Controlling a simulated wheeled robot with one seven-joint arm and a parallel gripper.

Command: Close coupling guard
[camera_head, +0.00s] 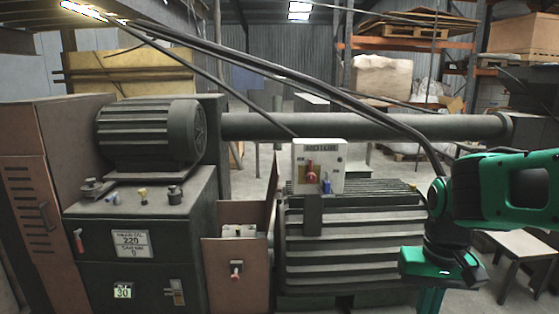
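What looks like the coupling guard (221,275) is a brown-red box in the lower middle. It stands between the dark cabinet on the left and the ribbed machine on the right. My green arm reaches in from the right, and my gripper (441,266) is right of the ribbed machine, well apart from the guard. Its fingers cannot be made out clearly.
The ribbed machine (352,245) carries a white control box (320,166) with a red switch. A motor (150,135) sits on the dark cabinet (140,245). A long pipe (360,126) crosses behind. A small table (524,247) stands at the right.

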